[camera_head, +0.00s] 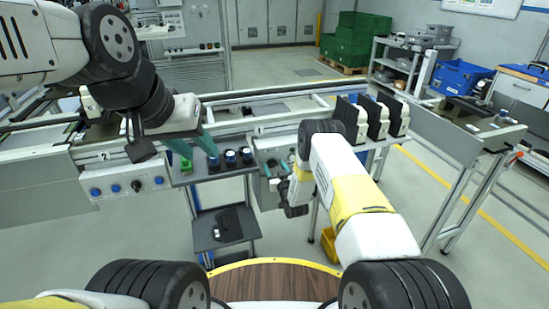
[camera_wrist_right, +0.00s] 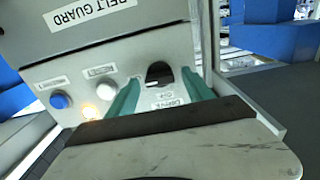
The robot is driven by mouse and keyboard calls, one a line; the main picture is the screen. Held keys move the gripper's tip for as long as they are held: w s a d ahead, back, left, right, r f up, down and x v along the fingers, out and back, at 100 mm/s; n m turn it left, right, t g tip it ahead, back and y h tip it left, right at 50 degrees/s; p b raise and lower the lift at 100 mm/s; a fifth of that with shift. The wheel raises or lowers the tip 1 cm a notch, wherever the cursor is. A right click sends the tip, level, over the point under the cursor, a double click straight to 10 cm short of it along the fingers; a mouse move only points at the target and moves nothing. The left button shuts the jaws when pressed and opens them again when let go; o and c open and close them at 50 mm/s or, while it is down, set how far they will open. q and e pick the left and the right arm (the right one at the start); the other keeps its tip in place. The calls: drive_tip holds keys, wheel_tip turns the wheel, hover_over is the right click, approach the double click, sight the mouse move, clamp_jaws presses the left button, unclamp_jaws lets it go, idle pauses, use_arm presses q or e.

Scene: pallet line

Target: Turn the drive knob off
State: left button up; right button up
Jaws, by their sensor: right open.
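The black drive knob (camera_wrist_right: 158,72) sits on a grey panel (camera_wrist_right: 120,52) in the right wrist view, above a small label that is hard to read. My right gripper (camera_wrist_right: 161,82) is open, its green fingers left and right of the knob; I cannot tell whether they touch it. In the head view my right gripper (camera_head: 282,178) is by the control box below the line, and the knob is hard to make out there. My left gripper (camera_head: 195,146) is open and empty above a small shelf with several blue-topped items.
Left of the knob are a white button (camera_wrist_right: 106,89), a blue button (camera_wrist_right: 60,100) and a glowing orange lamp (camera_wrist_right: 89,111). A "BELT GUARD" sign (camera_wrist_right: 90,14) is above. Another control box (camera_head: 124,187) is at left. Black-and-white units (camera_head: 375,118) stand at right.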

clamp_jaws()
drive_tip(key=shift+n, duration=0.3)
drive_tip(key=n, duration=0.3)
drive_tip(key=shift+a+n, duration=0.1)
drive_tip(key=shift+n, duration=0.2)
drive_tip(key=n, duration=0.4)
drive_tip(key=shift+a+n, duration=0.1)
drive_tip(key=shift+n, duration=0.2)
drive_tip(key=n, duration=0.5)
drive_tip(key=shift+s+f, duration=0.1)
drive_tip(key=shift+n, duration=2)
